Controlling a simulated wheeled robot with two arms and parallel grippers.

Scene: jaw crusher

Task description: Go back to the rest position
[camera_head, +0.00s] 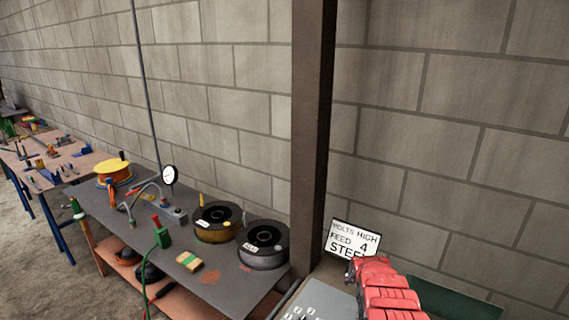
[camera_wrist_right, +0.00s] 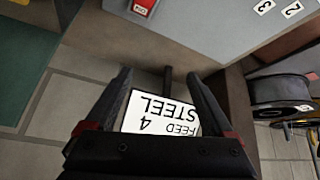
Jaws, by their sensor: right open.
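My right arm comes in at the bottom right of the head view as red links, and they hide its fingers there. In the right wrist view my right gripper (camera_wrist_right: 162,88) is open, its two dark fingers spread wide. A white sign (camera_wrist_right: 158,112) reading "FEED 4 STEEL" shows upside down between and beyond the fingers; I cannot tell how far off it is. My left gripper is in neither view.
A grey box (camera_head: 318,301) with small labels sits left of my right arm; a red switch (camera_wrist_right: 143,6) shows on it in the wrist view. A dark post (camera_head: 312,140) rises beside it. The workbench (camera_head: 235,280) left of it holds wire spools (camera_head: 263,244) and tools.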

